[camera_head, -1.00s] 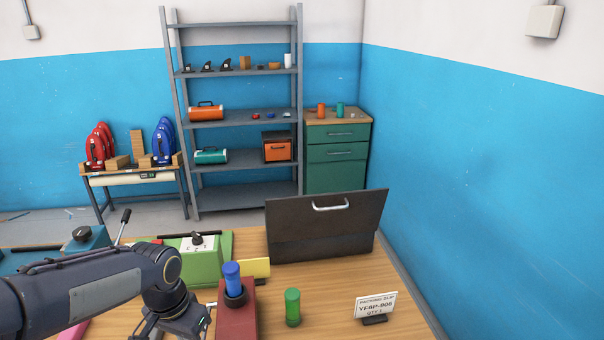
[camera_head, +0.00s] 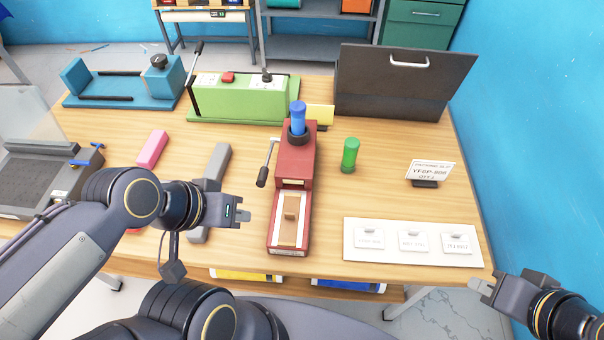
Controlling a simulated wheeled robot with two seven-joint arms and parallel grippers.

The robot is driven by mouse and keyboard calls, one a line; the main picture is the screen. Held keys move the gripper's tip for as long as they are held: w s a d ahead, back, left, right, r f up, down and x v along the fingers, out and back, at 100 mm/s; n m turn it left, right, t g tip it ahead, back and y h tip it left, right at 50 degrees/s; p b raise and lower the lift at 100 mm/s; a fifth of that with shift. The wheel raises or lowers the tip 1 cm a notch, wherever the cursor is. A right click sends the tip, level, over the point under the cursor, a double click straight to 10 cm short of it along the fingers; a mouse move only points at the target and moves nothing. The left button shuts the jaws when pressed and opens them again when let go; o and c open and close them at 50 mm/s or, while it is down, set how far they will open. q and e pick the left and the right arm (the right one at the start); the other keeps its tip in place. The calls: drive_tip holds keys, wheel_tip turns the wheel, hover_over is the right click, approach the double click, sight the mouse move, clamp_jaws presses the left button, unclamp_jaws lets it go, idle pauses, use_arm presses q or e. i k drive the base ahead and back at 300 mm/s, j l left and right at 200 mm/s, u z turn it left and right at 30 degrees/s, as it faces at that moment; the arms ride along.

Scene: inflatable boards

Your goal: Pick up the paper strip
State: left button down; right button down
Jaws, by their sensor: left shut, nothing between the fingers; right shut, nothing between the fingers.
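No separate paper strip can be made out for certain. Narrow pale strips (camera_head: 279,219) run along the low front bed of the red device (camera_head: 296,165), beside a brown middle with a small block on it. Whether they are paper, I cannot tell. The red device has a blue knob (camera_head: 298,118) on top and a side lever. My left gripper (camera_head: 246,215) is shut and empty, just left of that bed and apart from it. My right gripper (camera_head: 477,285) is shut and empty, off the table's front right corner.
A green device (camera_head: 238,98) and black case (camera_head: 400,85) stand behind. Pink (camera_head: 152,148) and grey bars (camera_head: 214,165) lie left.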

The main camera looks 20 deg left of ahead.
sight(288, 233)
drive_tip(key=k+j+u, duration=0.1)
drive_tip(key=j, duration=0.5)
drive_tip(key=k+j+u, duration=0.1)
drive_tip(key=j, duration=0.55)
drive_tip(key=k+j+u, duration=0.1)
drive_tip(key=j, duration=0.55)
